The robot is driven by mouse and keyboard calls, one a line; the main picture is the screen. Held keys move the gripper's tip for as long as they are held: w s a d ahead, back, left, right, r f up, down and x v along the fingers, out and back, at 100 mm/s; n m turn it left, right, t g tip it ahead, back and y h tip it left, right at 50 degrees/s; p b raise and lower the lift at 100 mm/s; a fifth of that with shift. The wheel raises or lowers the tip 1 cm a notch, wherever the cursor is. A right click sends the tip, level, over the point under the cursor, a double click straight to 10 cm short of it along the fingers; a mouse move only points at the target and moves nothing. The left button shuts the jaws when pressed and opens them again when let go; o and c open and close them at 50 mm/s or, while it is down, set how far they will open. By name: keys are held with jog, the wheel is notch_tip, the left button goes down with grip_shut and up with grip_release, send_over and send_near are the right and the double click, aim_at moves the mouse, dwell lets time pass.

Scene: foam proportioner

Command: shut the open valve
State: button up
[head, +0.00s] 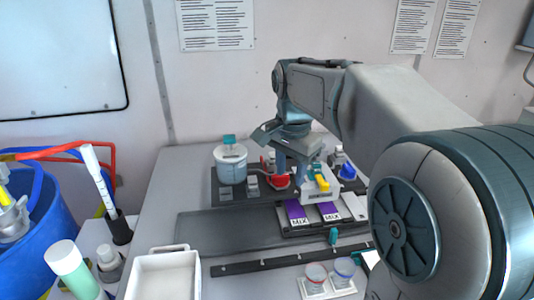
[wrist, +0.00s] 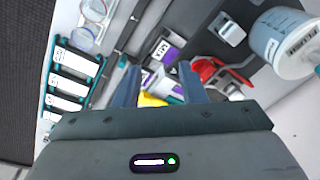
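My gripper (head: 292,170) points down over the back of the bench. In the wrist view its two fingers are apart, with a gap between the tips (wrist: 158,76). A white block with a yellow handle-like part (head: 322,183) stands just right of the fingers in the head view. In the wrist view the yellow part (wrist: 152,99) shows low between the fingers, partly hidden. A red curved part (head: 278,181) lies close to the fingers; in the wrist view the red part (wrist: 203,70) is beyond one finger. I cannot tell which part is the open valve or its handle's position.
A white-and-blue canister (head: 230,164) stands left of my gripper. Purple-marked cards (head: 297,211) lie in front. Two small cups (head: 316,272) and a white tray (head: 165,277) are nearer. A blue drum (head: 48,220) stands far left. The grey mat's left part is clear.

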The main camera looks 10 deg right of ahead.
aim_at(280, 180)
jog(key=w+r+m+g+p, duration=0.1)
jog(key=w+r+m, duration=0.2)
jog(key=w+m, duration=0.15)
jog(key=w+r+m+p, duration=0.1)
jog(key=w+r+m, duration=0.2)
jog(key=w, duration=0.3)
jog(key=f, duration=1.4)
jog(key=shift+w+d+p, duration=0.2)
jog(key=shift+d+p, duration=0.05)
jog(key=shift+p, duration=0.1)
grip_shut()
